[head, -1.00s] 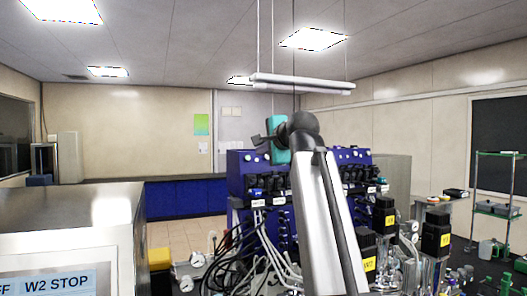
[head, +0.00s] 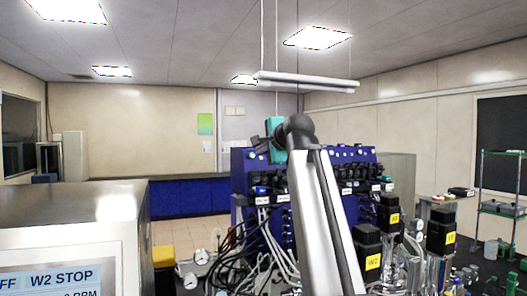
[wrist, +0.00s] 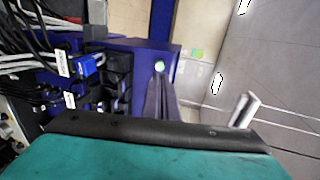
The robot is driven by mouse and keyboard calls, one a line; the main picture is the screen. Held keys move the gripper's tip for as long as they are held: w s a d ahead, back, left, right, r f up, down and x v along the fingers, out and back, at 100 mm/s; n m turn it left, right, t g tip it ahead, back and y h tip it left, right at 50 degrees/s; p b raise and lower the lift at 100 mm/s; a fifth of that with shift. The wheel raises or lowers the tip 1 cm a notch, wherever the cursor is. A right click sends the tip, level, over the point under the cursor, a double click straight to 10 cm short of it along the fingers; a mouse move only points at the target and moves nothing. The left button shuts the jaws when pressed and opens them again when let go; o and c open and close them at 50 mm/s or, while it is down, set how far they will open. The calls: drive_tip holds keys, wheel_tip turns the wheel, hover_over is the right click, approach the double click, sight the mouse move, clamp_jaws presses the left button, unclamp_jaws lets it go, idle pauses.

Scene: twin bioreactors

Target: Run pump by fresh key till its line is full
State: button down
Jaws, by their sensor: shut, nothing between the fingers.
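The blue pump cabinet (head: 238,188) stands past my arm in the head view, with dark pump heads (head: 352,172) across its front. Its blue side fills the upper middle of the wrist view. My gripper (head: 256,142) is shut and empty at the cabinet's top left in the head view. The key labels are too small to read, and my arm hides part of the cabinet's middle.
Cables and tubes (head: 262,245) hang below the cabinet. Black-topped units with yellow labels (head: 367,245) and glassware stand at right. A grey box with a "W2 STOP" screen (head: 60,279) is at lower left. A hanging lamp (head: 305,82) is above. Open floor shows behind.

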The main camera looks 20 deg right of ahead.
sight(253, 155)
drive_tip(key=shift+x, duration=1.6)
drive_tip(key=shift+b+x, duration=0.5)
drive_tip(key=shift+x, duration=0.9)
drive_tip(key=shift+s+a+r, duration=0.1)
drive_tip(key=shift+s, duration=0.05)
drive_tip(key=shift+p+v, duration=0.45)
drive_tip(key=shift+v, duration=0.85)
drive_tip(key=p+v, duration=0.1)
drive_tip(key=v, duration=0.5)
idle(0.8)
